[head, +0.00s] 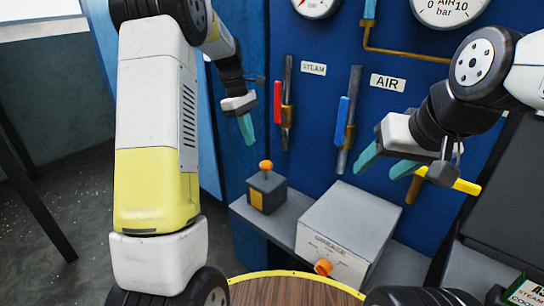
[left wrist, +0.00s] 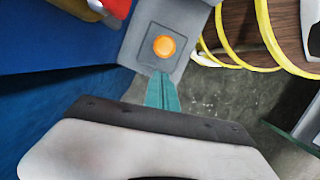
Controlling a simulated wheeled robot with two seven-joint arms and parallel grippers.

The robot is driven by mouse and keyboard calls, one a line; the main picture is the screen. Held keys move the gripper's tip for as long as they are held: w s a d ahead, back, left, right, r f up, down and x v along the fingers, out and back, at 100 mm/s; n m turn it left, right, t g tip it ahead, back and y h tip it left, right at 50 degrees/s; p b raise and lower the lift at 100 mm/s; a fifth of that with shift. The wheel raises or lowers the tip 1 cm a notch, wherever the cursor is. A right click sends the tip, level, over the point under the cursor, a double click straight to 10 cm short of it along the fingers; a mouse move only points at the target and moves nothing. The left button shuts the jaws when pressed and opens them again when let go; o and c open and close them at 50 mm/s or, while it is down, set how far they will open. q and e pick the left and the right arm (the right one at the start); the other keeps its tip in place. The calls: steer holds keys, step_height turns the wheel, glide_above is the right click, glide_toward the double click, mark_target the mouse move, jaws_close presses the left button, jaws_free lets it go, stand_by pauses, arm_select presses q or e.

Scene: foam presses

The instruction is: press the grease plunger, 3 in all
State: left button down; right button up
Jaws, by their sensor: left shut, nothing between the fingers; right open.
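The grease plunger (head: 266,166) is an orange knob on top of a small dark grey box (head: 270,184) with a yellow front patch. The box stands on a grey ledge, and the knob stands clear of its top. In the left wrist view the knob (left wrist: 164,47) shows just beyond my fingertips. My left gripper (head: 247,132) is shut and empty, its teal fingers pointing down, above and slightly left of the knob and apart from it. Its fingers also show in the left wrist view (left wrist: 162,88). My right gripper (head: 386,163) is open and empty, well right of the plunger.
A red lever (head: 278,102) and a blue lever (head: 342,120) are on the blue panel above. A yellow handle (head: 462,186) is near my right gripper. A round wooden top (head: 290,291) is in front.

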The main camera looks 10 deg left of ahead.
mark_target(265, 162)
arm_select(q)
steer(key=d+r, duration=0.1)
steer(key=s+d+r, duration=0.1)
steer(key=shift+s+d+r, duration=0.1)
steer(key=shift+d+r, duration=0.1)
steer(key=shift+d, duration=0.2)
steer(key=shift+x, duration=3.5)
